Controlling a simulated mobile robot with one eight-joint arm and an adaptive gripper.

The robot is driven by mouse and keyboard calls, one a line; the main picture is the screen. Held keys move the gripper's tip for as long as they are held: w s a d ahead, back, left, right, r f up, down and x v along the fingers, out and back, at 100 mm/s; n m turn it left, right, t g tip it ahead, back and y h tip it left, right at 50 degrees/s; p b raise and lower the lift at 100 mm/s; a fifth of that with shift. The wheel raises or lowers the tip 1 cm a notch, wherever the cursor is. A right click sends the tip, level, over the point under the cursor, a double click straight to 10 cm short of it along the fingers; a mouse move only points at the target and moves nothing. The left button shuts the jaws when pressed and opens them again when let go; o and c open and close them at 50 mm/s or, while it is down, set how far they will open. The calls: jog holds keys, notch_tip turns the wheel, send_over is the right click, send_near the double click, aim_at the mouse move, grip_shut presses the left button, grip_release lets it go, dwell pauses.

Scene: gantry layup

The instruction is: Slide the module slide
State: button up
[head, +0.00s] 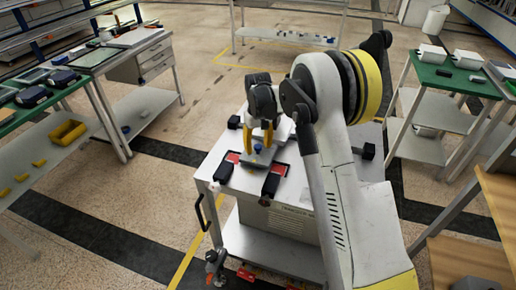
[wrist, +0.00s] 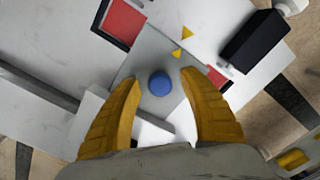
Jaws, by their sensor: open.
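The module slide (head: 262,156) is a grey plate with a blue round knob (wrist: 160,84) and small yellow triangles on it. It lies on top of the white cart between two red patches with dark frames. My gripper (wrist: 160,100) has yellow fingers, spread apart on both sides of the blue knob in the wrist view. In the head view my gripper (head: 258,135) hangs just above the slide. The fingers look clear of the knob, with a gap on each side. My gripper hides part of the slide's far end in the head view.
Black blocks (head: 271,184) stand on the white cart top (head: 317,185) around the slide. A green-topped table (head: 455,80) with white boxes stands at right, and a workbench (head: 130,48) at left.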

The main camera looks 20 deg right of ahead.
grip_shut()
jog(key=shift+d, duration=0.1)
jog(key=s+d, duration=0.5)
jog(key=d, duration=0.3)
jog(key=s+d, duration=0.6)
jog(key=d, duration=0.2)
jog(key=s+d, duration=0.6)
jog(key=d, duration=0.3)
jog(key=shift+p, duration=0.3)
grip_release()
jog(key=shift+d, duration=0.15)
jog(key=shift+r, duration=0.15)
